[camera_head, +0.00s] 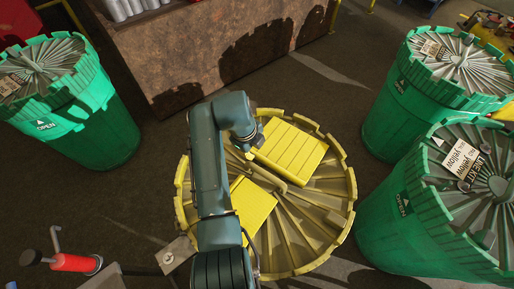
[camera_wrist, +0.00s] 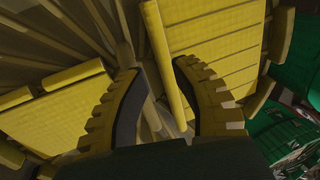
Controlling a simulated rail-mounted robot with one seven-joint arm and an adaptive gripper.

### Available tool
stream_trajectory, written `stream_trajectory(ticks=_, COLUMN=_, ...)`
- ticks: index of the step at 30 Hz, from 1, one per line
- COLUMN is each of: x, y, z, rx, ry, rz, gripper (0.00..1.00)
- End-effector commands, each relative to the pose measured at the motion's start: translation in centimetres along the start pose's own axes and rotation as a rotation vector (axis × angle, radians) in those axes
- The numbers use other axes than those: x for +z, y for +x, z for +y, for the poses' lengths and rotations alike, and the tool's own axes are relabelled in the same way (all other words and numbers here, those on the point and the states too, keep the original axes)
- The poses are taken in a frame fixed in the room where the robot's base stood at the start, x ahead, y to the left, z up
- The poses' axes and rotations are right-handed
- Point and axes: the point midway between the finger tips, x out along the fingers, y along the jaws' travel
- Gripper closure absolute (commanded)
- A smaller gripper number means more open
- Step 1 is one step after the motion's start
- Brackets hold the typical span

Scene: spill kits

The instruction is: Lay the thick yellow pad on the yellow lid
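The yellow lid (camera_head: 305,225) is a round, ribbed disc with a notched rim, at the centre of the head view. A thick yellow pad (camera_head: 295,152) with grooves across its top lies on its upper right part; in the wrist view it is at upper right (camera_wrist: 220,45). A second, flatter-looking yellow pad (camera_head: 253,204) lies on the lower left part, partly behind my arm; in the wrist view it is at left (camera_wrist: 55,112). My gripper (camera_wrist: 157,70) is open, its fingers apart over the lid between the pads. The grooved pad's edge shows between the fingers; contact is unclear.
Green drums with grey ribbed lids stand at left (camera_head: 85,125), upper right (camera_head: 395,115) and lower right (camera_head: 400,215). A brown block (camera_head: 200,50) is behind. A red cylinder (camera_head: 75,263) is at lower left. Dark floor lies between them.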

Motion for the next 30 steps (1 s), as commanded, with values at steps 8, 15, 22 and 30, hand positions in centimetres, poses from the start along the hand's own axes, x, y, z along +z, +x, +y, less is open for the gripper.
stream_trajectory(ticks=8, x=0.0, y=-5.3, z=-0.1, rx=-0.002, ry=0.0, rz=-0.001, gripper=0.72)
stream_trajectory(ticks=15, x=0.2, y=-5.9, z=-0.7, rx=-0.031, ry=-0.043, rz=-0.032, gripper=0.72)
stream_trajectory(ticks=22, x=0.3, y=-11.8, z=-6.3, rx=-0.446, ry=-0.54, rz=-0.239, gripper=0.72)
stream_trajectory(ticks=30, x=-6.1, y=-27.3, z=-8.2, rx=-1.257, ry=-1.168, rz=0.022, gripper=0.72)
